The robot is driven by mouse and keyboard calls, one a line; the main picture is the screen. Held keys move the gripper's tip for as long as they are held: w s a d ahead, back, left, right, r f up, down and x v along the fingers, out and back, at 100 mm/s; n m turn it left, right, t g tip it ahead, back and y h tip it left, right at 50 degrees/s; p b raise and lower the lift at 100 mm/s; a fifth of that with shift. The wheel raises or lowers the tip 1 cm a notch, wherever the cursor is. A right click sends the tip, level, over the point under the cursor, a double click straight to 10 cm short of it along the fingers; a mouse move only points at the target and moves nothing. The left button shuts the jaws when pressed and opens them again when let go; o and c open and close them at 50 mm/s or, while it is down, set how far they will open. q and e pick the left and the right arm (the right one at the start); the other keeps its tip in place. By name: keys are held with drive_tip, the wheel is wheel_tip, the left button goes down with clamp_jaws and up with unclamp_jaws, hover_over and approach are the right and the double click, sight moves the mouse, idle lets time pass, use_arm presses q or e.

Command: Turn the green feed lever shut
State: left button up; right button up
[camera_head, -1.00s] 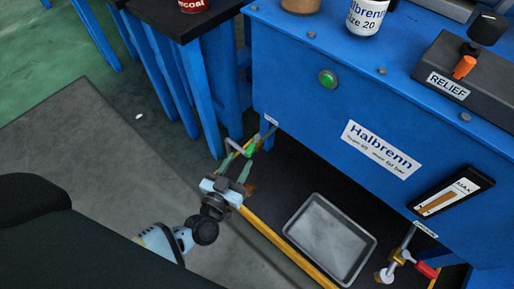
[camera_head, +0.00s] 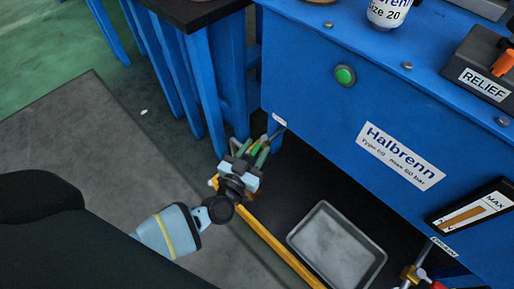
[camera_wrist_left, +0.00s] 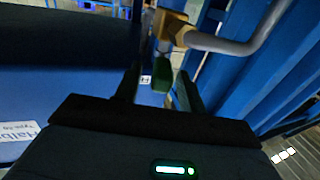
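The green feed lever (camera_head: 255,148) sits low at the left corner of the blue press, partly hidden by my left gripper (camera_head: 257,150). In the left wrist view the green lever (camera_wrist_left: 162,74) hangs below a brass valve body (camera_wrist_left: 170,24) with a grey bent pipe (camera_wrist_left: 240,44). My left gripper's two fingers (camera_wrist_left: 160,92) stand on either side of the lever's green end, with a gap visible on both sides. The gripper looks open and not clamped on it. My right gripper is not in view.
The blue press front (camera_head: 320,110) with a green button (camera_head: 345,75) rises right of the gripper. A grey tray (camera_head: 337,245) lies on the dark floor behind a yellow edge (camera_head: 280,248). A second, red-handled valve (camera_head: 418,272) is at lower right. Blue table legs (camera_head: 205,85) stand close behind.

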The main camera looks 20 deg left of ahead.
use_arm(q)
drive_tip(key=shift+w, duration=0.6)
clamp_jaws()
